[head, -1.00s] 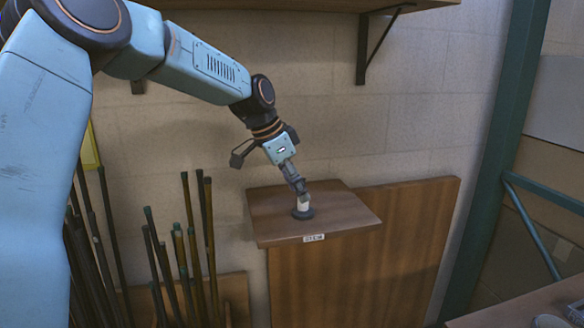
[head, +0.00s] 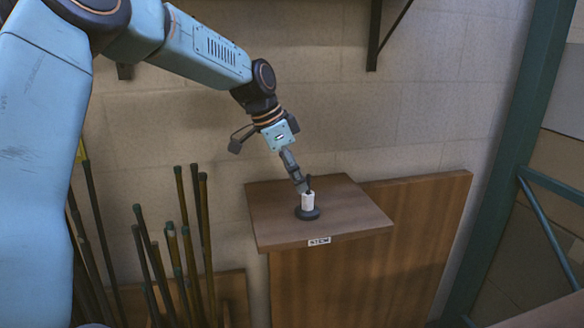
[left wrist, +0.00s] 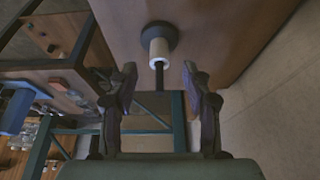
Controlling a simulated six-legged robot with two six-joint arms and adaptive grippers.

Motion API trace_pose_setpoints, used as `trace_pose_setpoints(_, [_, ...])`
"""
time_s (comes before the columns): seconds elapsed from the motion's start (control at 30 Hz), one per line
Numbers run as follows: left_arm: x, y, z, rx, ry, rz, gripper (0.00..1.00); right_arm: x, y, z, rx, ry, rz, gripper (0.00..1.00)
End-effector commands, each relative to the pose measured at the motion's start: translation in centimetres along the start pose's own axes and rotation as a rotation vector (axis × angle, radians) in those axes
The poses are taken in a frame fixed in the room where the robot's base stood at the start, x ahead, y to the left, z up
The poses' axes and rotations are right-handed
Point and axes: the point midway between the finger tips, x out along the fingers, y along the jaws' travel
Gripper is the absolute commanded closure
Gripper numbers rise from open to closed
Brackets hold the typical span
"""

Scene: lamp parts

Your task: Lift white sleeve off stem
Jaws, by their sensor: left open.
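The white sleeve (head: 308,202) sits around a dark upright stem (head: 309,184) on a round dark base, on a wooden stand. The stem's tip shows above the sleeve. In the left wrist view the sleeve (left wrist: 159,50) is beyond my fingertips, with the stem (left wrist: 159,75) pointing toward me between the two fingers. My left gripper (head: 302,188) is open, close by the upper left of the sleeve in the head view, and holds nothing. The left wrist view also shows its parted fingers (left wrist: 160,80). I cannot tell whether a finger touches the stem. My right gripper is not in view.
The wooden stand (head: 275,215) has a label (head: 319,241) on its front edge. A wooden panel (head: 420,235) leans behind it at right. Several dark rods (head: 190,260) stand at left. A green post (head: 510,150) rises at right. Free room lies above the stand.

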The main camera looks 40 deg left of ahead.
Motion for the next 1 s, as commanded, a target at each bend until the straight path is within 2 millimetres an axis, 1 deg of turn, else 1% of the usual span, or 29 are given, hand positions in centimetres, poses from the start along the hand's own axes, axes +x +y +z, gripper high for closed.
trace_pose_setpoints(0.03, [1.1, 0.1, 0.2, 0.001, -0.005, 0.002, 0.51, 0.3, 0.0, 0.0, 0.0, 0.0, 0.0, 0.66])
trace_pose_setpoints(0.1, [2.2, 0.1, 0.1, 0.001, -0.004, 0.002, 0.51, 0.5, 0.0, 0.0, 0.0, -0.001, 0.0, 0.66])
trace_pose_setpoints(0.2, [3.6, 0.1, 0.1, 0.0, -0.004, 0.001, 0.51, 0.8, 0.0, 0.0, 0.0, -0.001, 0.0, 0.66])
trace_pose_setpoints(0.33, [5.0, 0.0, 0.1, 0.001, -0.003, 0.001, 0.51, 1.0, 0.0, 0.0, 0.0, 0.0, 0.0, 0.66])
trace_pose_setpoints(0.5, [5.7, -0.1, -0.1, 0.0, -0.001, 0.0, 0.51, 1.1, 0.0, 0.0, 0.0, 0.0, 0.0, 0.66])
trace_pose_setpoints(0.77, [5.8, -0.3, -0.1, 0.0, -0.001, -0.001, 0.51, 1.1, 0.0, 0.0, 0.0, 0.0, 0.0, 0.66])
trace_pose_setpoints(1.0, [5.8, -0.3, -0.1, 0.0, -0.001, 0.0, 0.71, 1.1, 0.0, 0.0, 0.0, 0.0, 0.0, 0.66])
